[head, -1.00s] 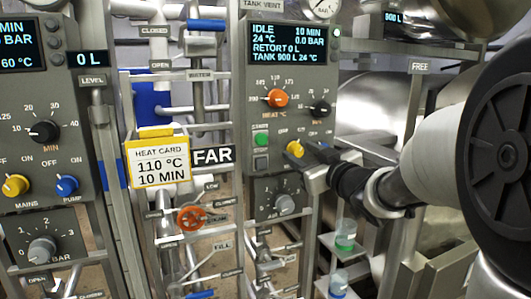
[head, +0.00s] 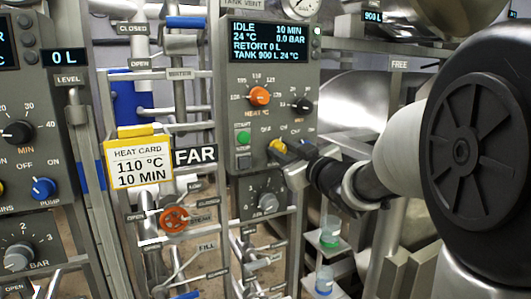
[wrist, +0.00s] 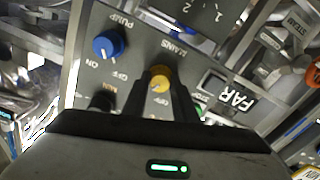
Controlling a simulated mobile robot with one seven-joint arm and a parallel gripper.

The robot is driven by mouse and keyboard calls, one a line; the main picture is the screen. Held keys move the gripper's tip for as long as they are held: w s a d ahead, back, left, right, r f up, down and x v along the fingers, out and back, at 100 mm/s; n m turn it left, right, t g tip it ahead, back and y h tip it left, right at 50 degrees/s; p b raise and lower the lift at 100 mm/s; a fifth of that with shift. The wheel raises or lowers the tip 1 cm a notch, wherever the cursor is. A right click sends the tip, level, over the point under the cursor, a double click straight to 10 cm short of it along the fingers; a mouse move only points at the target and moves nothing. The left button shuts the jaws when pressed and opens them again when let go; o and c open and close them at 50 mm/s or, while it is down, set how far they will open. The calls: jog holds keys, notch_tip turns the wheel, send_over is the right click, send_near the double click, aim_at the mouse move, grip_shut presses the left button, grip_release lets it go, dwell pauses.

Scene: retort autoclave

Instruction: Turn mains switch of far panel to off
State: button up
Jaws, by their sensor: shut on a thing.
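The far panel (head: 270,90) is a grey box beside a sign reading FAR (head: 195,156). Its mains switch is a yellow knob (head: 276,146) at its lower middle, also seen in the wrist view (wrist: 160,77). My gripper (head: 288,152) comes from the right and is shut on this knob. In the wrist view, its dark fingers (wrist: 162,90) stand on either side of the knob. The labels MAINS and OFF show upside down around it. The knob's pointer is too small and covered to read surely. The panel display is lit and reads IDLE.
The blue pump knob (wrist: 108,45) sits beside the mains knob. Above are an orange heat knob (head: 259,95) and a black minutes knob (head: 302,104). A heat card (head: 138,163) hangs left of the panel. An orange valve wheel (head: 174,219) and pipes stand below it.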

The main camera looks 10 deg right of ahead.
jog(key=shift+f+n+b, duration=0.1)
jog(key=shift+n+b, duration=4.65)
jog(key=shift+n, duration=0.95)
jog(key=o, duration=1)
jog(key=shift+o, duration=0.2)
jog(key=p+v, duration=0.2)
jog(key=v, duration=1.5)
jog(key=shift+s+p, duration=0.25)
jog(key=shift+p, duration=0.05)
